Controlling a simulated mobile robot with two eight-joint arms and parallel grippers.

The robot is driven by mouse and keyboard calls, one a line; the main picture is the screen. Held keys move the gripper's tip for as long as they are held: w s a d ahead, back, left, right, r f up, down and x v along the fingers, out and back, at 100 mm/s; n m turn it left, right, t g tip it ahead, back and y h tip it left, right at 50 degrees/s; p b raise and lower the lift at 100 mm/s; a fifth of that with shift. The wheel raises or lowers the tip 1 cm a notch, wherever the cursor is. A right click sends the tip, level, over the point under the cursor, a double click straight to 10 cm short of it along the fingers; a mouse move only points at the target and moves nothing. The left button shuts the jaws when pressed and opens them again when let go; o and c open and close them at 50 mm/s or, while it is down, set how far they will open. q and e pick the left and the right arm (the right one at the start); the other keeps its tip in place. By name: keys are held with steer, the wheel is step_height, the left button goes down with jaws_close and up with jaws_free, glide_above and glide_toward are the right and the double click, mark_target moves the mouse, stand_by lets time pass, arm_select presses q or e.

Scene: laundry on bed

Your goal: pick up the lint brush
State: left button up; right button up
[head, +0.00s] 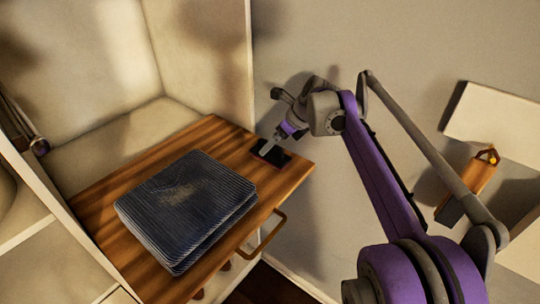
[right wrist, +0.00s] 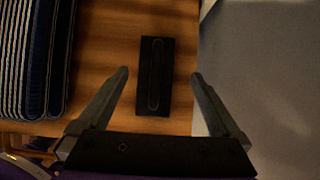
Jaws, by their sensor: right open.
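A small dark rectangular thing, which looks like the lint brush (head: 270,153), lies flat near the far right corner of the wooden top. In the right wrist view the lint brush (right wrist: 155,80) shows as a black rectangle with a long rounded outline along its middle. My right gripper (head: 272,145) is over it, pointing down. In the wrist view the right gripper (right wrist: 160,75) is open, with one finger on each side of the brush and gaps between. I cannot tell how high the fingertips are above the wood. My left gripper is out of view.
A folded dark blue striped cloth stack (head: 185,205) lies left of the brush on the wooden top (head: 125,170). A pale wall panel (head: 225,60) stands behind. A drawer handle (head: 262,240) juts out in front. At right, an orange and dark object (head: 475,180) is near a pale shelf (head: 495,115).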

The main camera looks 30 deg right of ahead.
mark_target(265, 141)
steer(key=x, duration=0.5)
steer(key=shift+w+a, duration=0.1)
steer(key=shift+a, duration=0.2)
steer(key=c, duration=1.5)
steer(key=shift+r, duration=0.1)
steer(key=shift+a+r, duration=0.2)
steer(key=shift+r, duration=0.3)
step_height(265, 141, up, 11)
steer(key=shift+f+p, duration=0.2)
steer(key=shift+p, duration=0.45)
steer(key=s+a, duration=0.2)
steer(key=a, duration=0.4)
steer(key=s+a+b, duration=0.1)
steer(key=s+a, duration=0.2)
steer(key=a, duration=0.3)
steer(key=s+a, duration=0.2)
steer(key=a, duration=0.4)
steer(key=shift+s+f, duration=0.1)
steer(key=shift+s, duration=0.25)
